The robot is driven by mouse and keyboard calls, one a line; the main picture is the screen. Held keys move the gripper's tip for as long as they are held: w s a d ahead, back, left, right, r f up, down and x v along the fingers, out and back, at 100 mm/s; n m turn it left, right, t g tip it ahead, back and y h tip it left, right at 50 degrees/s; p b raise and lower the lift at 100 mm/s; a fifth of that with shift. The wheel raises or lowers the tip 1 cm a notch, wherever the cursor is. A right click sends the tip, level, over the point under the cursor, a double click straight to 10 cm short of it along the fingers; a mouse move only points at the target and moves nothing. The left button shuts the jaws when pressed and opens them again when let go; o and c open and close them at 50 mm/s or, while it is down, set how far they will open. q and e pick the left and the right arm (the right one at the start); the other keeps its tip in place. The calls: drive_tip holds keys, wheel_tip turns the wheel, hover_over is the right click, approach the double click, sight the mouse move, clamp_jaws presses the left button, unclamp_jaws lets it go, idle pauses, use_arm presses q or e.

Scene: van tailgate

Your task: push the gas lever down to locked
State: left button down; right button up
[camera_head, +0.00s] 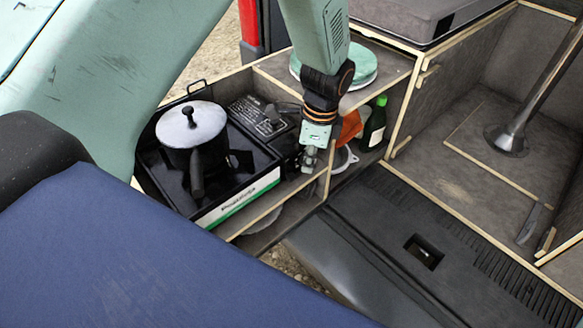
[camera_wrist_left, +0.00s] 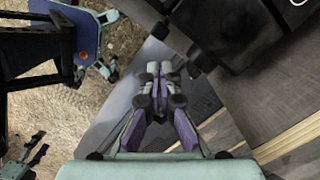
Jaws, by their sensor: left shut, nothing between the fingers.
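My left gripper (camera_head: 308,160) points down at the right end of the black camping stove (camera_head: 262,168), its fingers closed and empty. In the left wrist view the closed fingertips (camera_wrist_left: 160,68) are beside a dark knob-like part (camera_wrist_left: 204,57) on the stove's edge. I cannot tell whether they touch it. I cannot make out the gas lever clearly. It may be hidden behind my gripper in the head view, and its position does not show. My right gripper is not in view.
A lidded pot (camera_head: 191,135) stands on the stove, its handle toward the front. A green bottle (camera_head: 375,123), an orange item (camera_head: 350,127) and a green round item (camera_head: 362,66) are close to my arm on the right. The tailgate floor (camera_head: 385,220) in front is mostly clear.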

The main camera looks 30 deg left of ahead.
use_arm(q)
wheel_tip(320, 180, up, 11)
drive_tip(key=d, duration=0.1)
drive_tip(key=shift+w, duration=0.2)
drive_tip(key=shift+f, duration=0.1)
idle(0.4)
